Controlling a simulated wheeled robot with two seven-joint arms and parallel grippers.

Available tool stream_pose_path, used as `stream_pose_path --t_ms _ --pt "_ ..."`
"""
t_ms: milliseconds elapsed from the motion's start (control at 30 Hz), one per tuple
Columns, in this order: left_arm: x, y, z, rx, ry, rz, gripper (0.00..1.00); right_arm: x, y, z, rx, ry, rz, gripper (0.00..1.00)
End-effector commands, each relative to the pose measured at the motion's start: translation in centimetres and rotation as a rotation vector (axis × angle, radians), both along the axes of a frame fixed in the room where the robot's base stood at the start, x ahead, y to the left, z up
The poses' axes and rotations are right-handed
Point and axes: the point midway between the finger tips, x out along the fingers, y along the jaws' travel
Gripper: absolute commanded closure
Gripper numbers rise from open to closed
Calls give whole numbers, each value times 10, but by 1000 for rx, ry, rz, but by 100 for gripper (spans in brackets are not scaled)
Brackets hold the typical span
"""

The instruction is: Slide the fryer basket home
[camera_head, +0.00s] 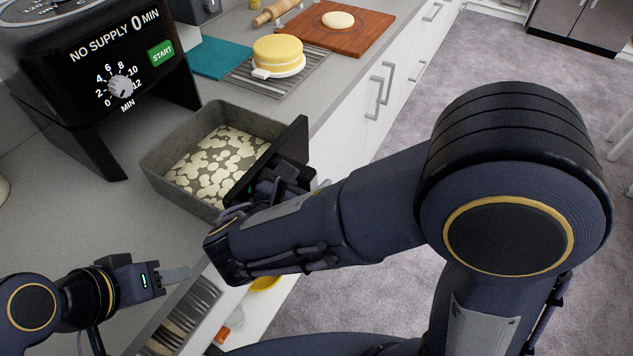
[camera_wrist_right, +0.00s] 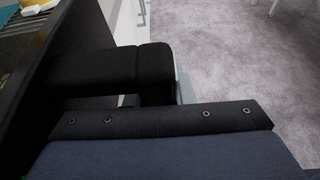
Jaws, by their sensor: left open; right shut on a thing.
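The fryer (camera_head: 145,78) is a black housing with a dial, a START button and an open bay underneath, at the upper left of the head view. The fryer basket (camera_head: 180,180) is a grey open tray with pale slices inside, outside the bay in front of the fryer. Its black front panel (camera_head: 293,140) faces right. My right gripper (camera_head: 268,187) is shut on the basket's handle at that panel; my arm partly hides the grip. A black bar, apparently the handle, shows in the right wrist view (camera_wrist_right: 95,68). My left gripper (camera_head: 172,275) is open and empty, lower left of the basket.
A yellow cake (camera_head: 278,52) on a wire rack (camera_head: 242,80), a teal cloth (camera_head: 215,57) and a wooden board (camera_head: 345,38) with dough lie behind the basket. An open drawer (camera_head: 190,315) is below the counter edge. Bare counter (camera_head: 75,215) lies left of the basket.

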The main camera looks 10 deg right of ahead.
Motion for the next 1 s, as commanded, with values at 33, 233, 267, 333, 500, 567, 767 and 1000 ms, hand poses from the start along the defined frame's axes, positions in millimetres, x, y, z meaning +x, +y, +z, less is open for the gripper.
stream_pose_path --t_ms 33,233,267,333,500,567,767,1000 --pt "0 0 2 0 0 0 57 3 4 2 1 -3 0 100" --pt "0 0 6 0 0 0 57 14 19 1 1 -3 0 100" --pt "0 0 7 0 0 0 57 16 21 2 1 -3 0 100" --pt "0 0 8 0 0 0 57 19 26 2 1 -3 0 100" --pt "0 0 13 0 0 0 57 28 39 2 2 -4 -1 100" --pt "0 0 13 0 0 0 57 31 42 1 1 -3 0 100" --pt "0 0 12 0 0 0 57 30 41 1 2 -4 0 100" --pt "0 0 13 0 0 0 57 29 41 -2 2 -4 1 100"
